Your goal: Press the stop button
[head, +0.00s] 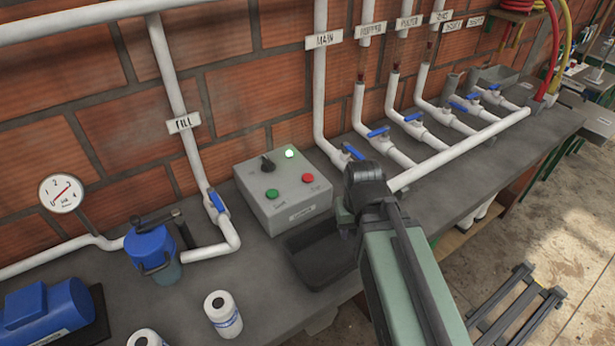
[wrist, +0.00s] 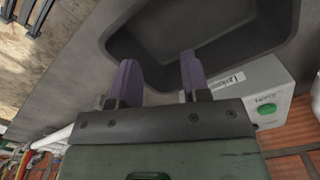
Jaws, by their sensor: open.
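The grey control box (head: 283,187) sits on the bench against the brick wall. The red button (head: 308,178) is on the right of its top face; its label is too small to read. The green button (head: 272,193) is on the left and also shows in the wrist view (wrist: 267,108). My gripper (head: 345,228) is over the dark tray, to the right of and apart from the box. In the wrist view, the two purple fingers of my gripper (wrist: 157,65) stand apart with nothing between them. The red button does not show there.
A black knob (head: 267,163) and a lit lamp (head: 289,153) are on the box. The dark tray (head: 312,275) lies in front of it. White pipes with blue valves (head: 378,132) run along the right. A blue-lidded filter (head: 150,246) stands left.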

